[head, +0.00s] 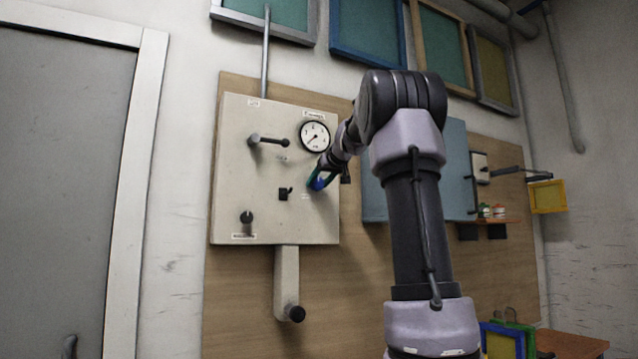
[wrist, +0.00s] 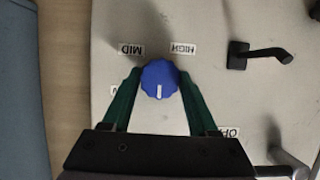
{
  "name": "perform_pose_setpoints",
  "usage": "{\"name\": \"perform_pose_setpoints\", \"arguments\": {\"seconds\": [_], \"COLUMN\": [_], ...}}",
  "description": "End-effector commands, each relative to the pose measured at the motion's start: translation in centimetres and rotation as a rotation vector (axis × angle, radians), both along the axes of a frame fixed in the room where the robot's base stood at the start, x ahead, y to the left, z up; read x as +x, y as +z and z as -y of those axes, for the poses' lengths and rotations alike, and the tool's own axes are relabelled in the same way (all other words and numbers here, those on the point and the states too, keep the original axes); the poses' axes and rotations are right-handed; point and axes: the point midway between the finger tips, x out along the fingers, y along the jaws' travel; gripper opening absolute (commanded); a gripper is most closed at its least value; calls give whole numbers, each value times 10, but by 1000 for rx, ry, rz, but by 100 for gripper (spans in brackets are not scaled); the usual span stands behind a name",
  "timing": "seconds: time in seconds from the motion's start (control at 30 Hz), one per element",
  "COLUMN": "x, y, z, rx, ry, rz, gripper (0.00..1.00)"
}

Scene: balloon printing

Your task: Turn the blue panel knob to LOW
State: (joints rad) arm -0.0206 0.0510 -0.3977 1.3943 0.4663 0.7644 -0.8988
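The blue knob (wrist: 160,78) sits on the pale control panel (wrist: 215,80). In the wrist view its white mark points straight down the picture, toward my gripper's body. Labels MID (wrist: 131,49) and HIGH (wrist: 183,48) read upside down above it. A label at the left is mostly hidden behind the left green finger, with one letter showing. OFF (wrist: 229,132) shows partly at the lower right. My gripper (wrist: 160,80) has a green finger on each side of the knob, seemingly touching it. In the head view my gripper (head: 316,178) reaches the panel's right side, and the knob (head: 320,184) is partly covered.
The small switch (wrist: 258,54) stands close to the right in the wrist view. A blue-grey board (head: 456,165) is right of the panel.

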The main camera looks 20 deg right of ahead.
Motion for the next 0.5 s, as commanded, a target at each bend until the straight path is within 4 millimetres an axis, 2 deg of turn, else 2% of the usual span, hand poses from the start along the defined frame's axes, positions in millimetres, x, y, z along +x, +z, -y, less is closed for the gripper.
{"name": "perform_pose_setpoints", "arguments": {"seconds": [0.03, 0.07, 0.33, 0.5], "x": [0, 0, 0, 0], "y": [0, 0, 0, 0], "z": [0, 0, 1, 2], "rx": [0, 0, 29, 106], "ry": [0, 0, -1, -2], "rz": [0, 0, -1, -4], "gripper": [12, 4, 4, 4]}}
